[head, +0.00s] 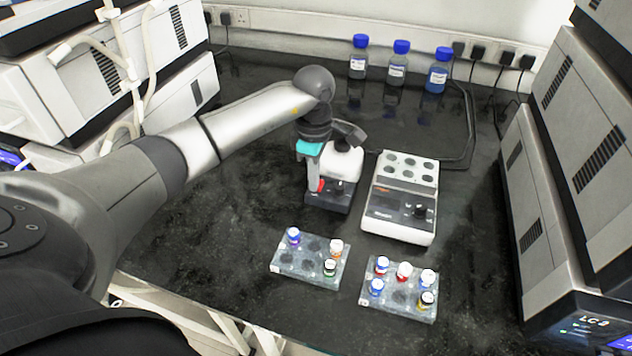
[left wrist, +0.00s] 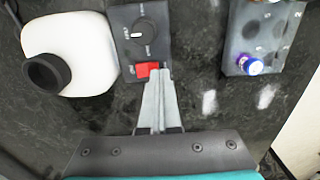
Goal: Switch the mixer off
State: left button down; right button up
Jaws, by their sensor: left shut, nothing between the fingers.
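The mixer has a white rounded head (head: 343,162) with a black cup and a dark base (head: 338,199), and stands upright on the bench. In the left wrist view its dark panel (left wrist: 128,17) carries a round knob (left wrist: 143,33) and a red switch (left wrist: 147,70). My left gripper (head: 314,189) points down at the panel, shut and empty. In the left wrist view its fingertips (left wrist: 158,74) are right beside the red switch, overlapping its edge; I cannot tell whether they touch. Which way the switch is tipped is unclear. My right gripper is not in view.
A white block heater (head: 388,225) stands just right of the mixer. Two vial racks (head: 290,268) (head: 410,309) with coloured-cap vials are in front. Blue-capped bottles (head: 397,68) stand at the back. Large white instruments flank both sides. The bench left of the mixer is clear.

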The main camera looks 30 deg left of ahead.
pick_arm(q)
jog(key=shift+f, duration=0.4)
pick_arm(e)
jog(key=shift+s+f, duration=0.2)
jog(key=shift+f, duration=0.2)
pick_arm(q)
jog(key=r+p, duration=0.2)
jog(key=r, duration=0.1)
jog(key=shift+w+d+r, duration=0.15)
jog(key=shift+d, duration=0.05)
jog(key=shift+r+p, duration=0.4)
jog(key=shift+p, duration=0.15)
jog(key=shift+r+p, duration=0.55)
jog(key=shift+r, duration=0.2)
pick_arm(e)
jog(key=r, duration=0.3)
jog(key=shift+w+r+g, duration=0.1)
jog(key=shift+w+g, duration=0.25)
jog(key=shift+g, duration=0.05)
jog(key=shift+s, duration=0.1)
pick_arm(q)
jog(key=shift+f, duration=0.1)
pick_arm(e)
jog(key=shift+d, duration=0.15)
